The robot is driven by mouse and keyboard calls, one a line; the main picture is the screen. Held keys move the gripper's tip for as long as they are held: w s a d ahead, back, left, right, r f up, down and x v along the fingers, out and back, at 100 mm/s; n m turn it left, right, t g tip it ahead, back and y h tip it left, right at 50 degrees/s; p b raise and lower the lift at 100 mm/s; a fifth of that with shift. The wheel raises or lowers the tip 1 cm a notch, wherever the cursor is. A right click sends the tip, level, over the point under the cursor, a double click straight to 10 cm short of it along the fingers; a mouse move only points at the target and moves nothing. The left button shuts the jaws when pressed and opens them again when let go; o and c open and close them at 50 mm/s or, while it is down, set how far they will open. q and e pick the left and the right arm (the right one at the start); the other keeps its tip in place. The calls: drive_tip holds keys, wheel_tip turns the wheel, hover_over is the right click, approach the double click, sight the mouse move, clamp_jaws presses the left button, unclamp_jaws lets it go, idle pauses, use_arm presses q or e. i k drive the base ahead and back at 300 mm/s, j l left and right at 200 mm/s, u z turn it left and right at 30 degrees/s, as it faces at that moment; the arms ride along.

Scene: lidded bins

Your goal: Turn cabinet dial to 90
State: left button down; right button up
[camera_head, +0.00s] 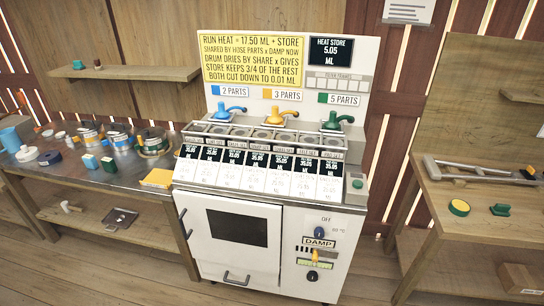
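The white cabinet (215,273) stands in the middle with a dark window (237,228) in its door. A control panel (292,247) is on its lower right front. A small blue dial (319,232) sits there below the word OFF, with a marking to its right that looks like 90 °C. Which way its pointer faces is too small to tell. Below it are a DAMP label (319,243), a yellow knob (315,256) and a black knob (313,276). Neither of my grippers is in view.
A left bench (110,178) holds several tins, blocks and a yellow pad (157,178). A right wooden bench (450,210) holds a grey metal frame (480,179) and a yellow-green disc (459,208). Blue, yellow and green taps top the cabinet. The floor before the cabinet is clear.

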sight(318, 233)
drive_tip(key=l+u, duration=0.2)
drive_tip(key=u, duration=0.15)
drive_tip(key=i+l+u, duration=0.1)
drive_tip(key=u, duration=0.3)
drive_tip(key=l+u, duration=0.2)
drive_tip(key=l, duration=0.35)
drive_tip(key=k+l+u, duration=0.2)
drive_tip(key=l, duration=1.5)
drive_tip(key=k+l, duration=0.1)
drive_tip(key=k, duration=0.4)
drive_tip(key=k+l, duration=0.1)
drive_tip(key=k, duration=0.4)
drive_tip(key=l+u, duration=0.05)
